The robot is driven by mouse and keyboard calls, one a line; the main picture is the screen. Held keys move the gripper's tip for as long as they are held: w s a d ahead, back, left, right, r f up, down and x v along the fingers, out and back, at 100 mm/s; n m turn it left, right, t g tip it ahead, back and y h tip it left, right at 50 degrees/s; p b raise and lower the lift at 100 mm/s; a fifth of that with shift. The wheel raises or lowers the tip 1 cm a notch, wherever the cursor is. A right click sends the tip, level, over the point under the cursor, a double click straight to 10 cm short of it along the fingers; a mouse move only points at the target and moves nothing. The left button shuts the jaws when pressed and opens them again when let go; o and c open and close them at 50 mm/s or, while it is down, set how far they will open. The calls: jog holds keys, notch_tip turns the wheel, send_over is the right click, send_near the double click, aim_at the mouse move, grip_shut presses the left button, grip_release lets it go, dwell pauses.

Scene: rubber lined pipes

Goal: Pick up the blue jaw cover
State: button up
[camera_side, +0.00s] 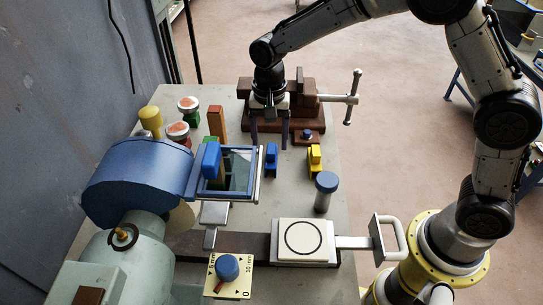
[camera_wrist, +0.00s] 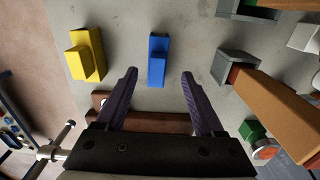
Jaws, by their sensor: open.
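The blue jaw cover (camera_side: 271,160) stands on the grey bench, just in front of the vise. In the wrist view the blue jaw cover (camera_wrist: 158,60) lies ahead of and roughly between my fingertips. My gripper (camera_side: 270,142) is open, its two dark fingers pointing down behind the cover in the side view. In the wrist view my gripper (camera_wrist: 160,73) holds nothing, with a finger to each side of the gap. I cannot tell the height of the fingertips above the bench or whether they touch the cover.
A similar yellow piece (camera_side: 314,160) stands to the right of the blue one. The brown vise (camera_side: 306,103) is behind my gripper. The blue-hooded grinder (camera_side: 135,175) with a glass shield is at left. A blue-capped cylinder (camera_side: 326,190) stands in front.

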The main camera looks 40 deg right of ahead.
aim_at(272, 148)
jog(key=shift+s+d+f, duration=0.1)
jog(key=shift+f, duration=1.25)
jog(key=shift+s+f, duration=0.1)
jog(key=shift+f, duration=1.25)
jog(key=shift+c, duration=0.2)
grip_shut()
